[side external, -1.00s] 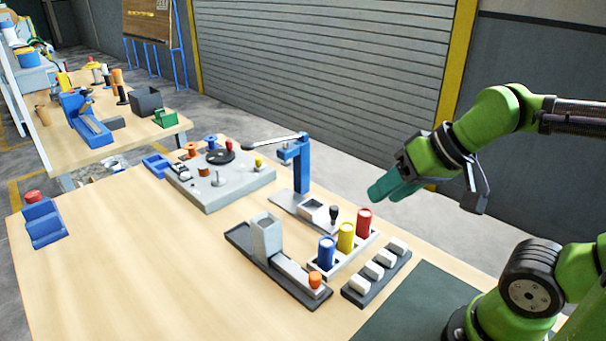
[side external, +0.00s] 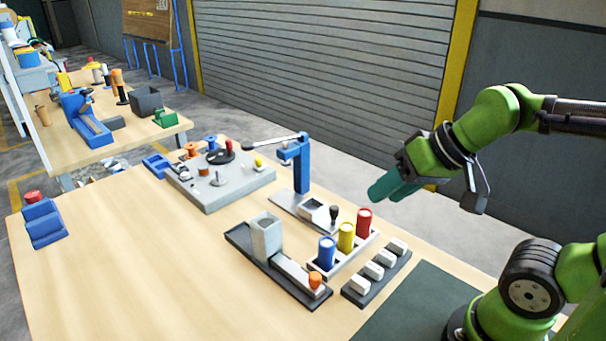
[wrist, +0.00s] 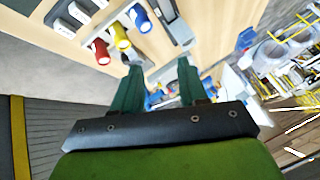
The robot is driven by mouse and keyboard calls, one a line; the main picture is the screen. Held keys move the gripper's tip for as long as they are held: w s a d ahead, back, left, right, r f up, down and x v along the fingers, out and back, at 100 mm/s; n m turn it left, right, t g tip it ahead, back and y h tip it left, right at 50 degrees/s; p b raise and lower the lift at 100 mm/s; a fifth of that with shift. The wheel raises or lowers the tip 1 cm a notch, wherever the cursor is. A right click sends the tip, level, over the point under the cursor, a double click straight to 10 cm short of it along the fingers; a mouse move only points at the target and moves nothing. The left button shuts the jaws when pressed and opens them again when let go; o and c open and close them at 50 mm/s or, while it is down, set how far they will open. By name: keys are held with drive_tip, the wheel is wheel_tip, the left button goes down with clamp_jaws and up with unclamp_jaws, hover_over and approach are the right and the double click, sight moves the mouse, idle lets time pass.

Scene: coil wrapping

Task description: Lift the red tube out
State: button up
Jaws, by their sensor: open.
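The red tube (side external: 364,222) stands upright at the far right end of a white rack (side external: 371,237), in a row with a yellow tube (side external: 346,237) and a blue tube (side external: 327,253). In the wrist view the red tube (wrist: 101,51) is at the upper left, beside the yellow tube (wrist: 121,36) and the blue tube (wrist: 140,18). My gripper (side external: 378,193) is empty, above and to the right of the red tube in the side view. Its two teal fingers stand apart in the wrist view (wrist: 160,72), clear of all three tubes.
A dark tray with white blocks (side external: 374,270) lies in front of the rack. A grey box on a slide (side external: 266,238) stands to the left. A blue post with a lever (side external: 300,168) rises behind the rack. The table's left front is bare.

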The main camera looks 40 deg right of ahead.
drive_tip(key=o, duration=0.5)
